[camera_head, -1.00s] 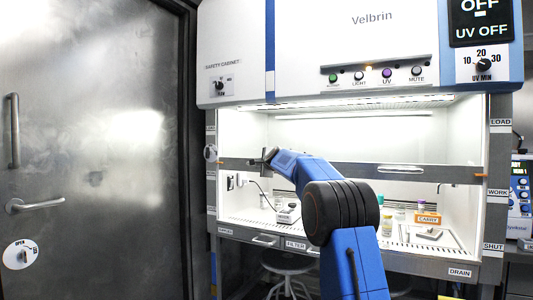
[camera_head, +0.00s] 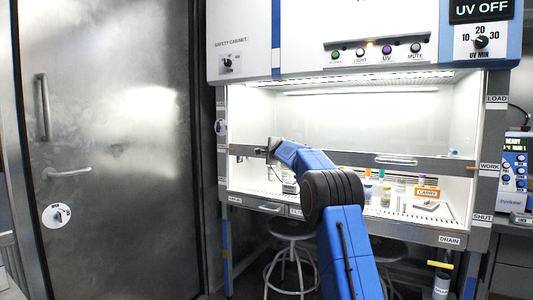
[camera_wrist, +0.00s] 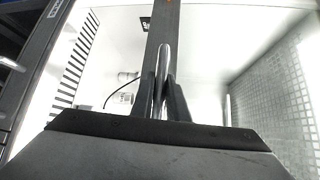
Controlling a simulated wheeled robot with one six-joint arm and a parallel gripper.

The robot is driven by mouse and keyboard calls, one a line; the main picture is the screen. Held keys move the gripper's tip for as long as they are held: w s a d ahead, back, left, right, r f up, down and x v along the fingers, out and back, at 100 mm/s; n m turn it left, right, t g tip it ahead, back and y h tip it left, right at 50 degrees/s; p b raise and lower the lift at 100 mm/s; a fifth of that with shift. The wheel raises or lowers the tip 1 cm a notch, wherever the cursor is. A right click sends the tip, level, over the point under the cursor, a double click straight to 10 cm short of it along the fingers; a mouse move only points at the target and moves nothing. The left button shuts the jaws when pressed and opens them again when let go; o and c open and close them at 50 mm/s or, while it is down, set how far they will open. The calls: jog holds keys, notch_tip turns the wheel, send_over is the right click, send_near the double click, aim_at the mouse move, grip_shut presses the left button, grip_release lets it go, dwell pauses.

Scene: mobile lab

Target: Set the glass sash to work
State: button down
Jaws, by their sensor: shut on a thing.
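The glass sash (camera_head: 330,120) fronts the lit safety cabinet, with a grey bar (camera_head: 440,166) along its lower edge. The orange marker (camera_head: 471,168) at the bar's right end is about level with the WORK label (camera_head: 489,166), below LOAD (camera_head: 497,98) and above SHUT (camera_head: 482,217). A right handle (camera_head: 396,161) on the bar is free. My gripper (camera_head: 268,151) is at the bar's left part. In the wrist view my gripper (camera_wrist: 163,97) is shut on the silver sash handle (camera_wrist: 164,58), beside the grey bar (camera_wrist: 158,30).
Vials (camera_head: 385,195) and an orange CARRY box (camera_head: 427,192) stand inside the cabinet behind the sash. Stools (camera_head: 291,235) stand under it. A metal door (camera_head: 110,120) is at left, and a blue-white device (camera_head: 516,175) at right.

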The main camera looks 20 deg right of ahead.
jog(key=c, duration=1.7)
grip_release()
jog(key=shift+s, duration=0.1)
jog(key=shift+s+a+r, duration=0.3)
jog(key=shift+s+r, duration=0.1)
jog(key=shift+s, duration=2.45)
jog(key=shift+s+a+r, duration=0.35)
jog(key=shift+s+r, duration=0.05)
jog(key=shift+s, duration=2.4)
jog(key=shift+s+a+r, duration=0.3)
jog(key=shift+s+r, duration=0.1)
jog(key=shift+s, duration=2.45)
